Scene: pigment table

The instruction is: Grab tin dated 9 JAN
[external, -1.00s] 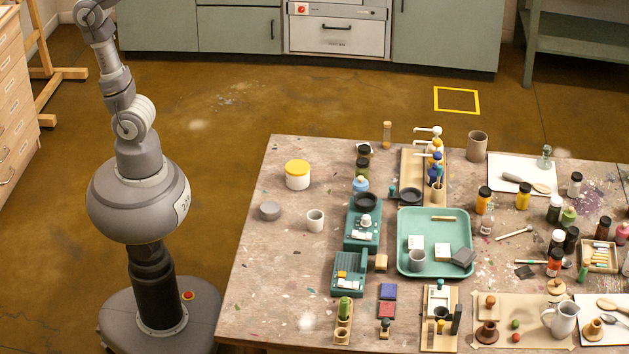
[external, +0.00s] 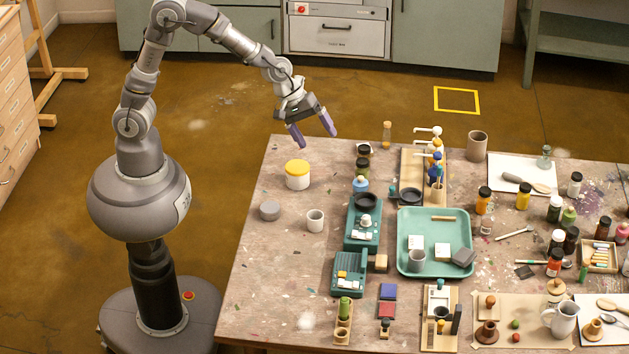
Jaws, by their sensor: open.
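My gripper (external: 313,136) is open and empty, with two purple fingers pointing down. It hangs above the table's far left edge, above and to the right of a white tub with a yellow lid (external: 297,175). A low grey round tin (external: 270,211) lies on the table's left part, apart from my gripper. No date can be read on any container at this size, so I cannot tell which is the tin dated 9 JAN.
The table (external: 265,290) is crowded in the middle and right. A grey cup (external: 315,221), green devices (external: 361,232) and a green tray (external: 434,229) stand there. A corked vial (external: 387,135) stands at the back edge. The table's front left is mostly clear.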

